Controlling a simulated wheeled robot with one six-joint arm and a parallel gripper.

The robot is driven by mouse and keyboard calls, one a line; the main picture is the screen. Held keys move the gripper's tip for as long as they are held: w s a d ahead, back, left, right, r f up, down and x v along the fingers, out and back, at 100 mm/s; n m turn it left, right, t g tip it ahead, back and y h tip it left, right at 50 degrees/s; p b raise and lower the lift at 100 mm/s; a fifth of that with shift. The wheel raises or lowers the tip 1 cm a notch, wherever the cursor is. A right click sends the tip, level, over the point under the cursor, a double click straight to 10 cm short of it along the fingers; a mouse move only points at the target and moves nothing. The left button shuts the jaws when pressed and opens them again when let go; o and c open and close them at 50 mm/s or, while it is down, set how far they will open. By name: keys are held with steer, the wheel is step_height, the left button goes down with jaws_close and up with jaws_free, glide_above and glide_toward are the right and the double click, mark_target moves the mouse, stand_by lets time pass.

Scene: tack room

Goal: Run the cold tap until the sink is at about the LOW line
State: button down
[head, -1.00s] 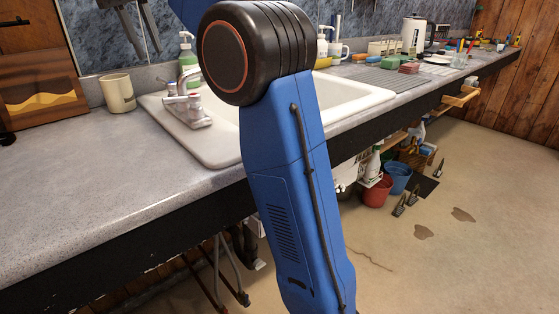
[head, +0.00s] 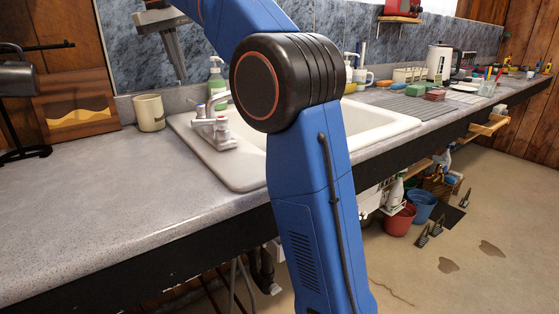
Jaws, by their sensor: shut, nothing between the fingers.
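The white sink (head: 377,122) is set in the grey counter, and my arm crosses in front of its middle. The chrome-and-white tap (head: 213,128) stands on the sink's left rim, with its handles side by side. I cannot tell which handle is the cold one. No stream of water shows. The LOW line and the water level are hidden by my arm and the sink's near rim. My gripper (head: 181,76) hangs at the upper left, fingers pointing down, in front of the blue-grey splashback. It is shut and empty, above and left of the tap, apart from it.
A cream mug (head: 148,113) stands left of the sink, and a green soap bottle (head: 217,77) stands behind the tap. A wooden board (head: 80,108) leans at the far left. Red (head: 399,219) and blue (head: 422,206) buckets sit under the counter. The front left counter is clear.

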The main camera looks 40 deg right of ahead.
mark_target(195, 106)
steer(key=s+d+r+n+t+y, duration=0.1)
steer(key=s+d+r+t+y, duration=0.15)
steer(key=d+y, duration=0.85)
steer(key=w+a+f+h, duration=0.2)
steer(key=a+f, duration=0.3)
steer(key=f, duration=0.4)
steer(key=shift+a+t+h, duration=0.35)
steer(key=shift+h, duration=0.15)
